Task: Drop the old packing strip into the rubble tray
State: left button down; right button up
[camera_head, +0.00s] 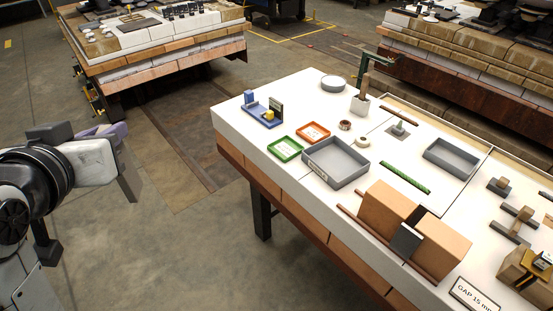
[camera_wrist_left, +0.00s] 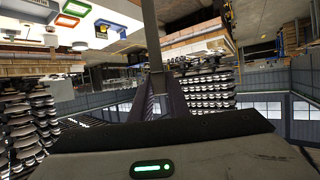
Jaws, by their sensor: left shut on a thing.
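My left gripper (camera_head: 121,150) is out over the floor at the left, well apart from the table. It is shut on a dark grey flat strip (camera_head: 128,180), which seems to be the old packing strip and hangs tilted downward. In the left wrist view the strip (camera_wrist_left: 153,35) sticks out beyond the dark fingers (camera_wrist_left: 158,98). A large grey open tray (camera_head: 335,164) with a small label stands on the table's near left part. Another grey tray (camera_head: 451,158) lies further right. I cannot read which is the rubble tray. My right gripper is not in view.
The white table (camera_head: 232,117) also bears a green tray (camera_head: 285,149), an orange tray (camera_head: 313,131), a blue holder (camera_head: 262,112), a green strip (camera_head: 405,177) and brown blocks (camera_head: 388,208). Open floor lies between my left arm and the table.

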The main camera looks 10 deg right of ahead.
aim_at(329, 164)
jog(key=u, duration=0.65)
jog(key=i, duration=1.1)
jog(key=z, duration=2.5)
